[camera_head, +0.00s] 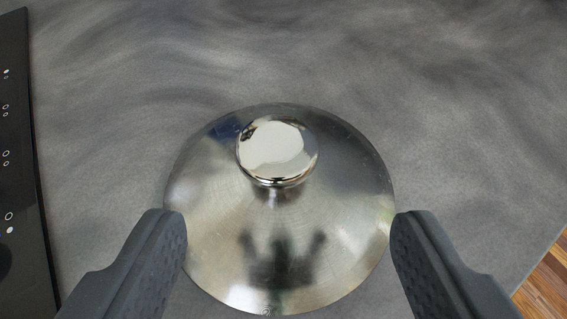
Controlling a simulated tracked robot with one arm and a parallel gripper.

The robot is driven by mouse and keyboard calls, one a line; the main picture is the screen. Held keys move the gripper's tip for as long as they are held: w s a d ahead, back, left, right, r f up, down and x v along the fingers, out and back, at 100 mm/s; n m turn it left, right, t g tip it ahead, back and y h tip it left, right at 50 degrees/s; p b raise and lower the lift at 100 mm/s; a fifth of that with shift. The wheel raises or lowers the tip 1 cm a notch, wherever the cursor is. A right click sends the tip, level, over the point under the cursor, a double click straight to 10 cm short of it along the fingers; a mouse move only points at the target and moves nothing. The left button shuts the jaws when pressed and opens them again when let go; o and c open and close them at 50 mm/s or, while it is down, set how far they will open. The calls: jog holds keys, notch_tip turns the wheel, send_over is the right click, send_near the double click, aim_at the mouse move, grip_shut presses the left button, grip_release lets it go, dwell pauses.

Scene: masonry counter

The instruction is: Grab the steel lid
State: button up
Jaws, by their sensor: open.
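The steel lid (330,215) lies flat on the grey counter, a round shiny disc in the middle of the view. Its polished round knob (277,151) stands up from the centre on a short stem. My gripper (281,222) is open, with one dark finger at the lower left and the other at the lower right. The fingers overlap the lid's left and right edges in the picture, with the knob between and beyond them. Nothing is held. I cannot tell how high the fingertips are above the lid. The gripper's dark reflection shows on the lid.
The grey mottled counter (440,90) is clear around the lid. A black panel with small round markings (18,160) lies along the left edge. The counter's edge shows at the lower right, with a wooden floor (548,285) beyond it.

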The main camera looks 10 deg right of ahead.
aim_at(279, 147)
jog(key=shift+a+x, duration=0.15)
jog(key=shift+x, duration=2.2)
jog(key=shift+a+x, duration=0.1)
jog(key=shift+x, duration=2.25)
jog(key=shift+w+r, duration=0.1)
jog(key=shift+r, duration=0.05)
jog(key=c, duration=1.1)
